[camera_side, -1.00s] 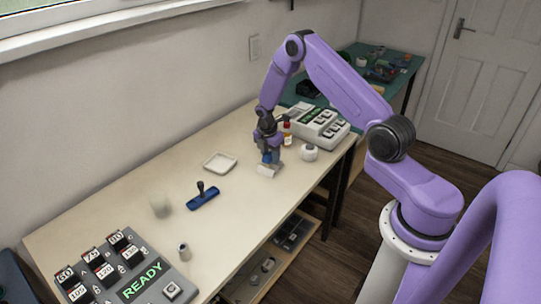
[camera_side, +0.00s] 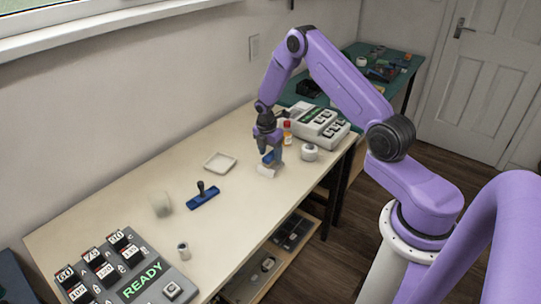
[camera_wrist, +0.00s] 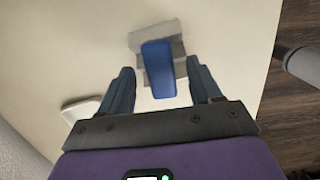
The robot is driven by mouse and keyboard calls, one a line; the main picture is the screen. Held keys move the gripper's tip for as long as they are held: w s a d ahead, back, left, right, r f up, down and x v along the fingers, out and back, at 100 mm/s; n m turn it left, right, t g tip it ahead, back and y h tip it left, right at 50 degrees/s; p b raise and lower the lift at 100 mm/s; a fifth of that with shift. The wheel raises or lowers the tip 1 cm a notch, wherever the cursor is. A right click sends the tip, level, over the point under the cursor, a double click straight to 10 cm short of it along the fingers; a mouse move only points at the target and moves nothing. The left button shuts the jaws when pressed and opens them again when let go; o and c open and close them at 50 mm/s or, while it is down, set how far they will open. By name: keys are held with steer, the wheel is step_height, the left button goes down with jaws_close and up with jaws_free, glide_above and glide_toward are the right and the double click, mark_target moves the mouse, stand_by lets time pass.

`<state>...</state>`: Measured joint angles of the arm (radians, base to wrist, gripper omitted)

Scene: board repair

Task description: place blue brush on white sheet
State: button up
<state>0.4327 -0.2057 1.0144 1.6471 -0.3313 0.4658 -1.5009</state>
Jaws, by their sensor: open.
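The blue brush (camera_side: 268,158) stands on the bench near its right end, with a blue handle and a pale wide head. The wrist view shows its blue handle (camera_wrist: 158,68) and grey head below my gripper. My gripper (camera_side: 268,150) is open over the brush. In the wrist view its two fingers (camera_wrist: 160,85) lie on either side of the handle, with gaps on both sides. A white square piece with a slight rim (camera_side: 220,162), perhaps the white sheet, lies flat to the left of the brush; its edge also shows in the wrist view (camera_wrist: 80,109).
A blue block with a black knob (camera_side: 203,196), a translucent cup (camera_side: 160,204) and a small grey cylinder (camera_side: 183,250) stand to the left. A white roll (camera_side: 310,152), a small orange bottle (camera_side: 287,132) and a keyed device (camera_side: 318,124) stand close on the right.

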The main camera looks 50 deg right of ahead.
mark_target(267, 157)
step_height(267, 157, up, 10)
steer(key=a, duration=0.2)
steer(key=s+a+r+m, duration=0.1)
steer(key=s+a+r, duration=0.3)
steer(key=a, duration=0.2)
steer(key=s+a+r+m+y, duration=0.1)
steer(key=s+a+r, duration=0.2)
steer(key=s+a, duration=0.3)
steer(key=s+a+r+m, duration=0.1)
steer(key=s+a+r, duration=0.25)
steer(key=a, duration=0.35)
steer(key=s+a+r+m, duration=0.1)
steer(key=s+r, duration=0.1)
steer(key=s, duration=0.9)
steer(key=s+a+r+m+y, duration=0.1)
steer(key=s, duration=1)
steer(key=shift+s+r, duration=0.15)
steer(key=shift+r, duration=0.25)
